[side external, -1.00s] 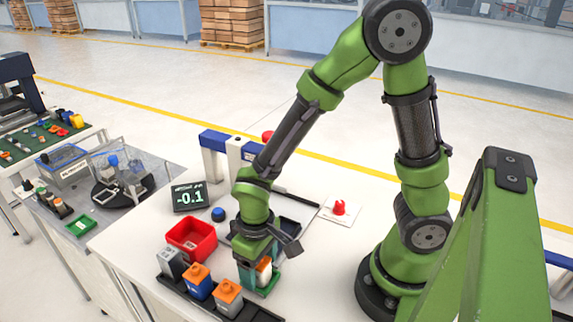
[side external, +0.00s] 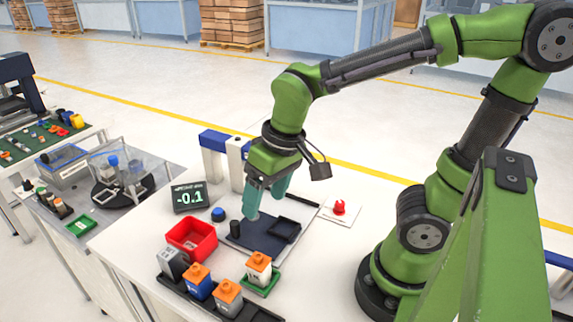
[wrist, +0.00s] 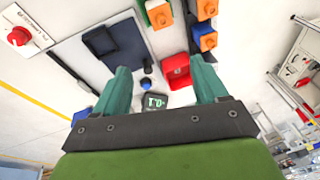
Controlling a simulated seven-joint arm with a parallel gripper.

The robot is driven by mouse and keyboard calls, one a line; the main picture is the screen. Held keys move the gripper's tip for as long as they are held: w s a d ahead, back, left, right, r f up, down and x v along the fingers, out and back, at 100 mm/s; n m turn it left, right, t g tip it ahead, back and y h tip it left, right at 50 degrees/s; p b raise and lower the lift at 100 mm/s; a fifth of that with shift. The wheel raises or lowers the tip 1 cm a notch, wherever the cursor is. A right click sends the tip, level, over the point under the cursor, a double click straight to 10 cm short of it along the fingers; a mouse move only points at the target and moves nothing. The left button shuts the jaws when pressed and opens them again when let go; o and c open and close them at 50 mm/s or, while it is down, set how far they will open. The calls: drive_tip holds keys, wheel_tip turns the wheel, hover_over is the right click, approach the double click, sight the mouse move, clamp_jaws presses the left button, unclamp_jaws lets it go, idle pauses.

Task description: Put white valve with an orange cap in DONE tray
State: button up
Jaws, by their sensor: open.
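The white valve with an orange cap (side external: 259,269) stands upright in a small green tray (side external: 263,291) at the front of the table. It also shows at the top of the wrist view (wrist: 158,16). I cannot read a label on the tray. My gripper (side external: 266,204) is open and empty, raised behind the valve and apart from it, above the dark plate. In the wrist view my gripper's (wrist: 159,66) teal fingers stand wide apart with nothing between them.
A black rack (side external: 180,291) holds a grey valve (side external: 171,263), a blue valve (side external: 199,287) and another grey valve with an orange cap (side external: 228,301). Nearby are a red bin (side external: 192,238), a display (side external: 188,197), a dark plate (side external: 250,233) and a red button (side external: 339,207).

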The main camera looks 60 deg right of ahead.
drive_tip(key=s+d+r+m+t, duration=0.2)
drive_tip(key=d+r+t, duration=0.2)
drive_tip(key=r, duration=0.1)
drive_tip(key=shift+d+r+t+y, duration=0.2)
drive_tip(key=shift+t+y, duration=0.1)
idle(0.5)
